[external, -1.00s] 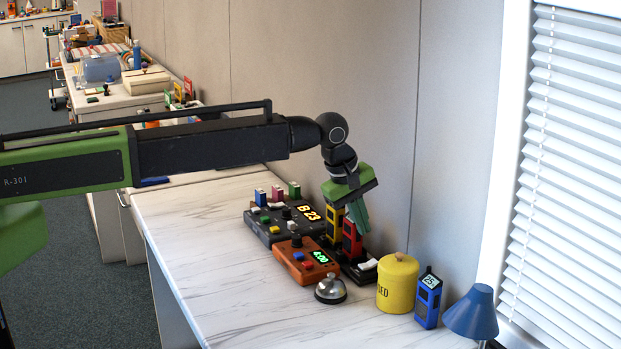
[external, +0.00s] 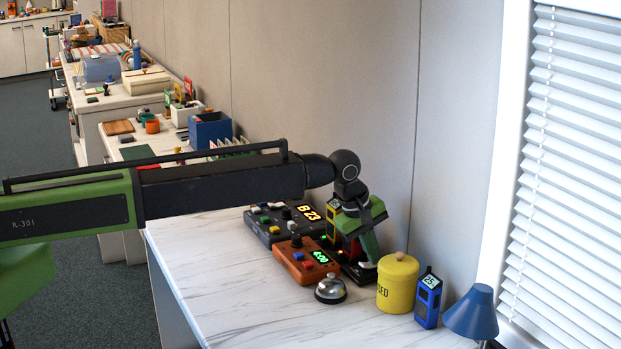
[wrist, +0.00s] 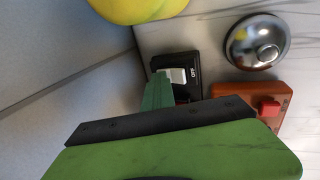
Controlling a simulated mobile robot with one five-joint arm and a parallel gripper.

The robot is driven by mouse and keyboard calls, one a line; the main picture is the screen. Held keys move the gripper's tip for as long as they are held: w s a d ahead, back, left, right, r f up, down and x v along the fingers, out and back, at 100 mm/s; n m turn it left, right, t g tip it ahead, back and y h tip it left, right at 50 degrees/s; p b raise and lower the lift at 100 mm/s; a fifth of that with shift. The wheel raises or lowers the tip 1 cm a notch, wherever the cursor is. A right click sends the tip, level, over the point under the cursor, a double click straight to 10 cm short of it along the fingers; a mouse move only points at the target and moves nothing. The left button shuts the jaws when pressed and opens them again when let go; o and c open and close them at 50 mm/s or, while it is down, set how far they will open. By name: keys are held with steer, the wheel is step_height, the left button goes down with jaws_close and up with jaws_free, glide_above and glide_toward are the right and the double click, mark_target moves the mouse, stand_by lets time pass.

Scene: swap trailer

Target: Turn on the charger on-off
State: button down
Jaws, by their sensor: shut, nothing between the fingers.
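The charger (external: 350,272) is a black base against the back wall of the counter, with a yellow handset (external: 333,213) in it. A red handset is mostly hidden behind my gripper. In the wrist view, the charger's front end (wrist: 192,62) carries a white rocker switch (wrist: 177,75) with the word OFF printed beside it. My gripper (external: 373,260) points down with its green fingers shut and empty, at the switch end of the charger. In the wrist view my fingertips (wrist: 160,76) are right beside the switch; I cannot tell whether they touch it.
A yellow canister (external: 398,285) stands to the right of the charger and a silver bell (external: 330,289) in front. An orange box (external: 304,262) and a dark control box (external: 283,224) lie to the left. A blue handset (external: 428,300) and blue lamp (external: 471,313) are farther right. The front counter is clear.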

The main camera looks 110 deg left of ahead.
steer(key=shift+s+d, duration=0.55)
steer(key=shift+r, duration=0.1)
steer(key=p+v, duration=1.3)
steer(key=v, duration=0.1)
